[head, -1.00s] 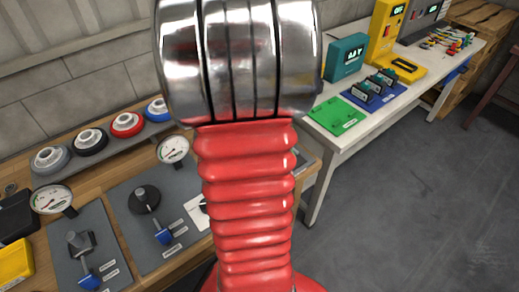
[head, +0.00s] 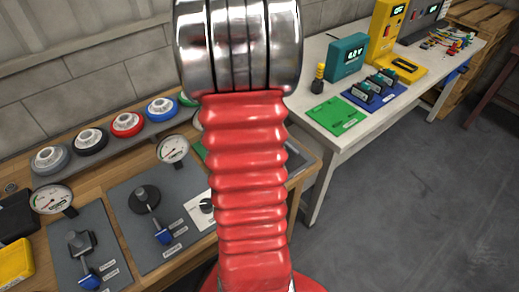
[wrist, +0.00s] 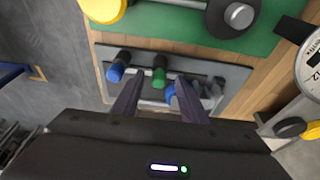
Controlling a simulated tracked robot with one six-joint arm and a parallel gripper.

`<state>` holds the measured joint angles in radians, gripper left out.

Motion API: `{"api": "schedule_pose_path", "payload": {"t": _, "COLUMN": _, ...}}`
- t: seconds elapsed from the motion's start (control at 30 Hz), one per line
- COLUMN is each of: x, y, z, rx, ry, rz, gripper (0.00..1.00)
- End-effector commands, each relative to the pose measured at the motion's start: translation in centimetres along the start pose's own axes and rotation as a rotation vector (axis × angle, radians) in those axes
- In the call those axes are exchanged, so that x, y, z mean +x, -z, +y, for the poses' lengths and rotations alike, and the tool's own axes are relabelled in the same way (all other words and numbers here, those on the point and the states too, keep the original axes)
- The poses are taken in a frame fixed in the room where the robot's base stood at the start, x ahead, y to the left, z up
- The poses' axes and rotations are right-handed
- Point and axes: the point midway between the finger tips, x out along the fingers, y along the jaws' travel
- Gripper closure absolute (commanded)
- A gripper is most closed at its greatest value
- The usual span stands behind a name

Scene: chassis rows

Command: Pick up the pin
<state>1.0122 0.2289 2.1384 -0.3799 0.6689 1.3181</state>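In the wrist view, my gripper (wrist: 157,92) has its two dark fingers apart, with nothing seen held between them. A grey panel (wrist: 222,73) lies beyond the fingertips. It carries small dark pieces with coloured ends: a blue-ended one (wrist: 116,72) left of the fingers, a green-ended one (wrist: 159,77) in line with the gap, and another blue-ended one (wrist: 171,94) partly behind the right finger. I cannot tell which of these, if any, is the pin. My gripper is hidden in the head view behind my arm.
In the wrist view, a green board (wrist: 180,25) holds a black knob (wrist: 232,14); a gauge (wrist: 310,65) is at right. In the head view, the wooden bench (head: 95,192) bears panels and gauges. A white table (head: 325,150) with instruments stands right, beside open floor (head: 420,200).

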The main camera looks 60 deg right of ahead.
Motion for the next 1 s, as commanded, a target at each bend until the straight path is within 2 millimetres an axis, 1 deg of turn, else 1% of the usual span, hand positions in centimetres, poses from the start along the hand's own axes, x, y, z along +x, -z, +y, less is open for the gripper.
{"api": "schedule_pose_path", "payload": {"t": 0.1, "x": 0.49, "y": 0.00, "z": -0.02, "rx": 0.001, "ry": 0.001, "rz": 0.000, "gripper": 0.60}}
{"api": "schedule_pose_path", "payload": {"t": 0.6, "x": 0.48, "y": -0.01, "z": -0.01, "rx": 0.000, "ry": 0.001, "rz": 0.000, "gripper": 0.60}}
{"api": "schedule_pose_path", "payload": {"t": 0.67, "x": 0.48, "y": -0.01, "z": -0.01, "rx": 0.000, "ry": 0.001, "rz": 0.000, "gripper": 0.64}}
{"api": "schedule_pose_path", "payload": {"t": 1.0, "x": 0.47, "y": -0.01, "z": -0.01, "rx": 0.000, "ry": 0.001, "rz": 0.000, "gripper": 0.88}}
